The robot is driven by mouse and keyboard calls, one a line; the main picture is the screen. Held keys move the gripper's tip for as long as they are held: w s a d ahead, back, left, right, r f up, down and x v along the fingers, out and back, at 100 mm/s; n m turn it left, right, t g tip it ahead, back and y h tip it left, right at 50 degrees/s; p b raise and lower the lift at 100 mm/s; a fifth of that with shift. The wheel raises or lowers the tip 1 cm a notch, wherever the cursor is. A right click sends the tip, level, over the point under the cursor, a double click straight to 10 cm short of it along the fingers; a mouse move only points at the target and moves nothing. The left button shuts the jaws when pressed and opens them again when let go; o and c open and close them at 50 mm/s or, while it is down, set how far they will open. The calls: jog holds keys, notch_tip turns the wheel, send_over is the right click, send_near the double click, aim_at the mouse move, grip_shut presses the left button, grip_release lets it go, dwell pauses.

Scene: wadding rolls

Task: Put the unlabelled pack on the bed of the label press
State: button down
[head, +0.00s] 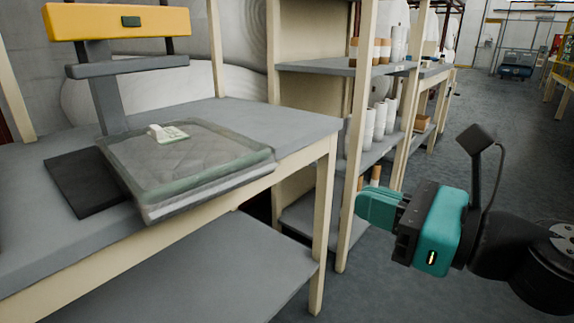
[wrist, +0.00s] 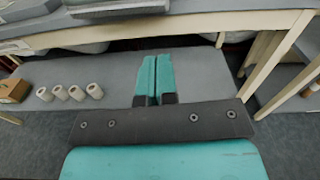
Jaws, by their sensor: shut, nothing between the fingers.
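A flat, grey-green wrapped pack (head: 190,175) lies on the grey worktable, its pale layered edge overhanging the front. A small whitish piece with marks sits on its top; I cannot tell whether it is a label. The label press (head: 118,22) has a yellow head on a grey post. Its black bed (head: 82,185) lies left of the pack, whose left edge covers or adjoins it; I cannot tell which. My gripper (head: 365,204) is shut and empty, right of the table and apart from the pack. In the wrist view its teal fingers (wrist: 153,76) are together, below the table edge.
The worktable (head: 300,118) has a lower shelf (head: 215,275). Shelving with white rolls (head: 380,118) stands behind it to the right. In the wrist view several white rolls (wrist: 76,93) sit on a low shelf. Open floor (head: 495,140) lies at the right.

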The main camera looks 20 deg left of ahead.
jog(key=m, duration=0.1)
jog(key=p, duration=0.9)
send_near(275, 164)
jog(key=x, duration=0.6)
jog(key=shift+a, duration=0.4)
jog(key=shift+w+a, duration=0.25)
jog(key=shift+a, duration=0.1)
jog(key=shift+f, duration=0.1)
